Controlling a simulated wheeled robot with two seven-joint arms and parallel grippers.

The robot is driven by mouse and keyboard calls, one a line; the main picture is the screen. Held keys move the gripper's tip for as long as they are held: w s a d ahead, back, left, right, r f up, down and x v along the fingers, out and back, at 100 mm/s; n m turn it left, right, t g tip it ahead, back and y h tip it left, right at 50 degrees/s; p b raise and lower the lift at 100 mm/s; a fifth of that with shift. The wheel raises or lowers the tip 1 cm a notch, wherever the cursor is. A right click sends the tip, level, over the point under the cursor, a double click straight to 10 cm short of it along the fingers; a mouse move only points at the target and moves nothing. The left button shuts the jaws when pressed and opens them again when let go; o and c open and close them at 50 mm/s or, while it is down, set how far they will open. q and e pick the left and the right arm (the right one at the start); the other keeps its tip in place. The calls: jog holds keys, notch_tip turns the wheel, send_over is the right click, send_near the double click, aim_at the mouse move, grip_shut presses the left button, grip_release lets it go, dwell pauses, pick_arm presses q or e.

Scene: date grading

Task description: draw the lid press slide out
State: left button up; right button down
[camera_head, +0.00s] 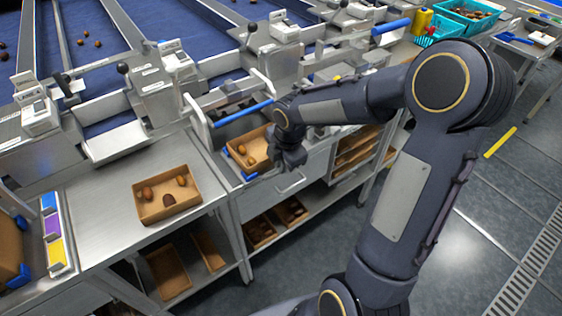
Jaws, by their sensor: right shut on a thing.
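The lid press stands mid-picture, with a blue bar (243,112) on a pale lever frame above its slide. A cardboard box (236,150) holding a few dates sits between blue corner pieces (249,177) on the slide. A silver bow handle (291,188) shows on the front of the unit. My right gripper (292,165) points down at this front, shut on what looks like the slide's handle; the fingertips are small and dark, and my wrist hides part of the box. My left gripper is not in view.
Another open box (167,194) with several dates stands on the steel bench (105,215) to the left. Shelves below hold more boxes (167,272). Blue sorting belts (95,55) run behind. Teal crates (466,14) stand at the far right.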

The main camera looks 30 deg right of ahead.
jog(key=shift+s, duration=0.2)
jog(key=c, duration=1.8)
grip_release()
jog(key=shift+s, duration=0.15)
jog(key=r, duration=0.2)
jog(key=s+r, duration=0.1)
jog(key=r, duration=0.4)
jog(key=shift+s+d+r, duration=0.1)
jog(key=shift+s+r, duration=0.05)
jog(key=shift+r, duration=0.2)
